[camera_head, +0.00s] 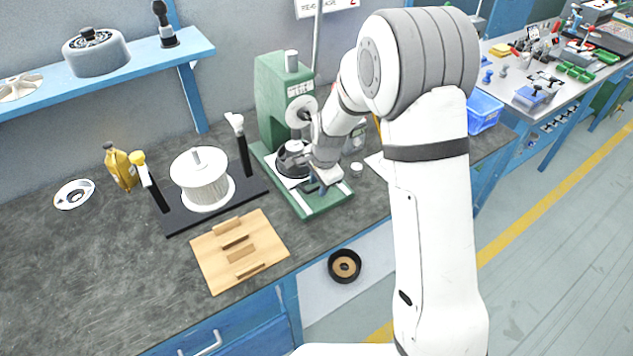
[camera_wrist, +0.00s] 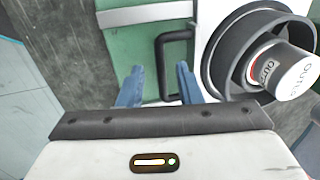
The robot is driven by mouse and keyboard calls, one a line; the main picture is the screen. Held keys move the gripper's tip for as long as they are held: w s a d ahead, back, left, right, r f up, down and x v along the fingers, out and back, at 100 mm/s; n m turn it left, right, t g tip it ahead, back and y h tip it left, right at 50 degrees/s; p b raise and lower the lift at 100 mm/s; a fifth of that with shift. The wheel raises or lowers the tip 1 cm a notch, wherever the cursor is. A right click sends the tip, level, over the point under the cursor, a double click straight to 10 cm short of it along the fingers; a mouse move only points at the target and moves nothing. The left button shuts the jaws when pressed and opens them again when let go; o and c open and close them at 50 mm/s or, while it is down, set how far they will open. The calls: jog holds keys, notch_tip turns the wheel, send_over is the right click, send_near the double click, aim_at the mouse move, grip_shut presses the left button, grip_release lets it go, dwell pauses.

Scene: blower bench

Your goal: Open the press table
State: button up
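The green press (camera_head: 275,100) stands on the bench. Its white press table (camera_head: 289,182) lies low on the green base and carries a black round part. In the wrist view the white table (camera_wrist: 205,18) is at the upper right, with a black ring-shaped part (camera_wrist: 222,58) on it. A black U-shaped handle (camera_wrist: 164,65) sticks out from the table's side over the green base. My gripper (camera_wrist: 158,75) is open, its two blue fingers apart at the handle. The handle shows between the fingers and close to the right one; contact cannot be told.
A black stand with a white ribbed rotor (camera_head: 200,180) and a wooden fixture board (camera_head: 240,250) are left of the press. A yellow bottle (camera_head: 121,167) stands farther left. A blue bin (camera_head: 484,112) is at the right. The bench's left front is clear.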

jog(key=shift+c, duration=0.3)
grip_shut()
dwell(0.3)
